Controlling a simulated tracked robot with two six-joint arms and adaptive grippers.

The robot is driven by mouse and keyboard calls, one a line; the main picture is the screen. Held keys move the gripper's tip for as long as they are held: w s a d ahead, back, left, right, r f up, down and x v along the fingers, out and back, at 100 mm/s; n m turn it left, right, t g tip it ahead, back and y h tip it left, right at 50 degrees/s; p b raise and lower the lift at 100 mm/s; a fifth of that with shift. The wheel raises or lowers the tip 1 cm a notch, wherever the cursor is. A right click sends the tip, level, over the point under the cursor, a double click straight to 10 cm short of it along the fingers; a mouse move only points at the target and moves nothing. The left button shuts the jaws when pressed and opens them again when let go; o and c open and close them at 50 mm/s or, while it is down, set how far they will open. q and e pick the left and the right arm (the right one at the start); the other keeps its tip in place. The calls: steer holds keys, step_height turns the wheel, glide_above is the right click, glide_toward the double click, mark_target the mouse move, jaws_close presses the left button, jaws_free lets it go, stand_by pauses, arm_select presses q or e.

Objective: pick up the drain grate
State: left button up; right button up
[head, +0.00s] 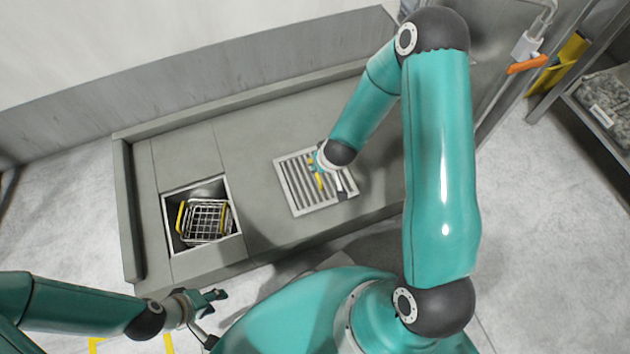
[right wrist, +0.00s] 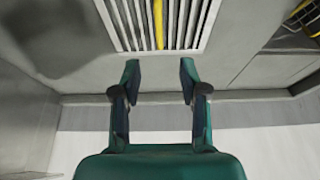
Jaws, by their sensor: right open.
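The drain grate (head: 297,187) is a light metal square of parallel slats set in the grey counter. A yellow bar (right wrist: 158,24) runs along its middle, and the grate (right wrist: 185,22) fills the top of the right wrist view. My right gripper (head: 331,181) is over the grate and hides part of it. In the right wrist view its fingers (right wrist: 158,75) are open and empty, with the yellow bar in line with the gap and beyond the tips. My left gripper (head: 211,313) is open and empty in front of the counter, away from the grate.
A sink basin (head: 174,228) left of the grate holds a wire basket (head: 207,222) with yellow handles. The counter (head: 245,150) between and behind them is clear. A raised rim (head: 220,100) runs along the back. A tap with an orange lever (head: 527,64) and a rack stand at right.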

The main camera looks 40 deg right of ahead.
steer(key=b+x, duration=0.4)
steer(key=x, duration=0.6)
steer(key=shift+w+f, duration=0.15)
steer(key=shift+f, duration=0.2)
steer(key=b+x, duration=0.3)
steer(key=x, duration=0.2)
steer(key=shift+w+d+r, duration=0.1)
steer(key=shift+w, duration=0.1)
jaws_close()
steer(key=shift+w+r, duration=0.1)
